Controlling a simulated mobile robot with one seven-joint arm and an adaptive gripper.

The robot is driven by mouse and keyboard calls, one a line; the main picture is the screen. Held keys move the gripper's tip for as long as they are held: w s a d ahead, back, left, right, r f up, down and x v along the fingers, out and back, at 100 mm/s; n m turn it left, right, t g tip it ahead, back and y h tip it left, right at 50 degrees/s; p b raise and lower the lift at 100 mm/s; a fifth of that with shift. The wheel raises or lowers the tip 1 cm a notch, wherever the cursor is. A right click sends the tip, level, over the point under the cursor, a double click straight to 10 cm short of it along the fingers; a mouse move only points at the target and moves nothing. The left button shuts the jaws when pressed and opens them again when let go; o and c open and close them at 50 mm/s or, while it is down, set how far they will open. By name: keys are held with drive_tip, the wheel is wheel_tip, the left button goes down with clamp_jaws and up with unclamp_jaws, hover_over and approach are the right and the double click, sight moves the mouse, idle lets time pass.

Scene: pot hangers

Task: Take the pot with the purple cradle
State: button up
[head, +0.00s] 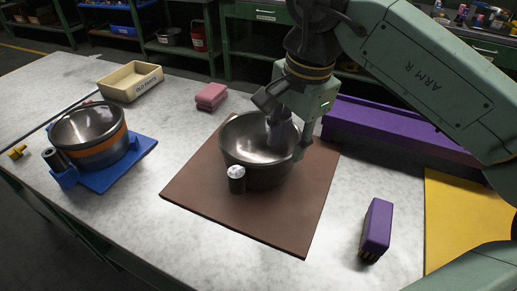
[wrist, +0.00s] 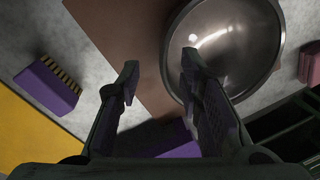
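A grey metal pot (head: 240,138) stands upright on a brown board in mid-table, its short dark handle (head: 237,180) with a pale end facing the front. In the wrist view the pot (wrist: 232,45) is at upper right. My gripper (head: 288,138) is at its back-right rim. In the wrist view my gripper (wrist: 159,68) is open, with one finger over the pot's rim and the other outside it; nothing is between the fingertips. A long purple piece (head: 395,130), possibly the cradle, lies behind and right, partly hidden by my arm; purple also shows low in the wrist view (wrist: 182,150).
A banded pot (head: 90,140) sits in a blue cradle (head: 122,165) at left. A cream bin (head: 130,82) and pink sponges (head: 211,96) are behind. A purple brush (head: 377,228) and yellow sheet (head: 455,215) are at right. The brown board (head: 275,220) is clear in front.

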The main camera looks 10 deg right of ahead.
sight(282, 158)
drive_tip(key=shift+w+a+f+p, duration=0.1)
drive_tip(key=shift+w+f+p, duration=0.2)
drive_tip(key=shift+f, duration=1)
drive_tip(key=shift+w+a+f+p, duration=0.1)
drive_tip(key=shift+w+f+p, duration=0.2)
drive_tip(key=shift+f, duration=1.05)
drive_tip(key=shift+w+a+f+p, duration=0.1)
drive_tip(key=shift+w+f+p, duration=0.2)
drive_tip(key=shift+f, duration=1)
clamp_jaws()
